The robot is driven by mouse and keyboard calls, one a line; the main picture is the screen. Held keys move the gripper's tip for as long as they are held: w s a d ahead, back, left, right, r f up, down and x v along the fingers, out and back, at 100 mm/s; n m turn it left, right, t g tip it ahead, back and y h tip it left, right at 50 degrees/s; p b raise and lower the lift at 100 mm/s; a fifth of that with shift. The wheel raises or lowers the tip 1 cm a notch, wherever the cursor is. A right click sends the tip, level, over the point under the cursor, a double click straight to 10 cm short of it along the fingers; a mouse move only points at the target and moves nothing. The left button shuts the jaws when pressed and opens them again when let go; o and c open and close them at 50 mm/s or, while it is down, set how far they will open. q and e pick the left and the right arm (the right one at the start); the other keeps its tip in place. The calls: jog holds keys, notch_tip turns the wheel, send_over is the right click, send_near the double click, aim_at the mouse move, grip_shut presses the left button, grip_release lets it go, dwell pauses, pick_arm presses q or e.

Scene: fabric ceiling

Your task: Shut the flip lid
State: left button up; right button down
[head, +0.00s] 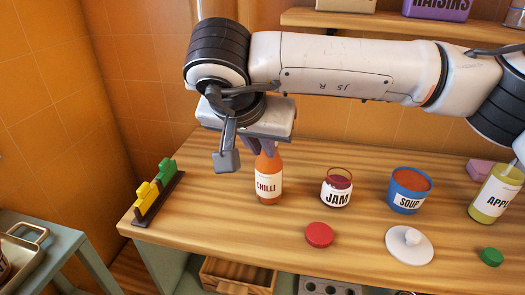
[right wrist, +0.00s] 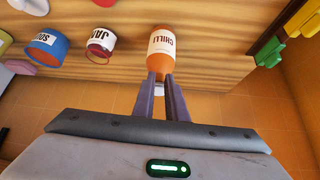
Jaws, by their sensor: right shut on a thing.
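The orange chilli bottle (head: 268,178) stands upright on the wooden counter (head: 225,205), left of the jam jar. My right gripper (head: 264,148) is above it, with its fingers shut on the bottle's top. The right wrist view shows the two fingers (right wrist: 160,78) on either side of the narrow top of the chilli bottle (right wrist: 173,48). The flip lid is hidden between the fingers, so I cannot tell how far it is open. My left gripper is not in view.
An open jam jar (head: 336,190), a soup tin (head: 408,190) and a green apple bottle (head: 494,192) stand to the right. A red lid (head: 319,234), a white lid (head: 409,247) and a green cap (head: 491,257) lie in front. A rack with yellow and green pieces (head: 150,205) is at left.

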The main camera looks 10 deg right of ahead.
jog(key=c, duration=1.5)
grip_release()
jog(key=v, duration=1)
jog(key=shift+s+r+b, duration=0.1)
jog(key=shift+b, duration=0.25)
